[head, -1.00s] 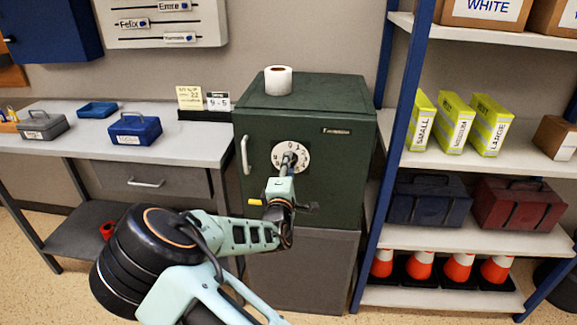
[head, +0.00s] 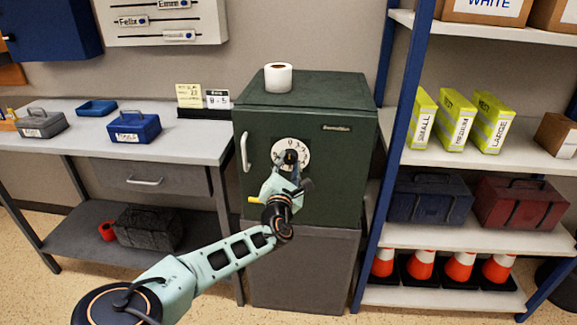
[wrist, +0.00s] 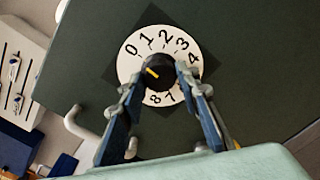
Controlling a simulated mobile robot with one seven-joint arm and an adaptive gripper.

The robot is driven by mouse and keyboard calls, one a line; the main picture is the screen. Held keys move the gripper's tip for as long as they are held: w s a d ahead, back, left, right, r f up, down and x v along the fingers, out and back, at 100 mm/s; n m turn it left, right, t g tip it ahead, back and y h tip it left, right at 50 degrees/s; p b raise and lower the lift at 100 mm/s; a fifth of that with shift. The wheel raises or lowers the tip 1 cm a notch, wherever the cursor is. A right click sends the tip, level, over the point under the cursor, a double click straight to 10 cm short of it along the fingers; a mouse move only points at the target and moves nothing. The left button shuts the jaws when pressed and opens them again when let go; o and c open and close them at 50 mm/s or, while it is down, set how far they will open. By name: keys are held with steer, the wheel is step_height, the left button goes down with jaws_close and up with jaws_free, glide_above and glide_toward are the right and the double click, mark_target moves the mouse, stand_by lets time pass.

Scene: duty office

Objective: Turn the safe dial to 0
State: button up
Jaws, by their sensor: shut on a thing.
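The green safe (head: 345,165) stands in the middle of the head view with its door shut. Its round white dial plate (head: 279,150) carries black digits around a black knob. In the wrist view the dial plate (wrist: 130,66) shows 0, 1, 2 and 3 along the top and 7 and 8 at the bottom; other digits are covered by my fingers. The black knob (wrist: 160,68) has a yellow mark on its left part, slanted up and left, roughly toward the 0 side. My gripper (head: 290,166) is shut on the knob, one finger on each side.
The safe's door handle (head: 245,152) sticks out left of the dial. A toilet roll (head: 278,78) stands on the safe. A desk (head: 190,140) with a blue box (head: 134,127) is at left. A shelf with a blue upright (head: 396,150) stands close at right.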

steer(key=shift+n, duration=0.4)
steer(key=o, duration=1.2)
steer(key=shift+c, duration=0.2)
steer(key=s, duration=1.2)
steer(key=shift+a, duration=0.2)
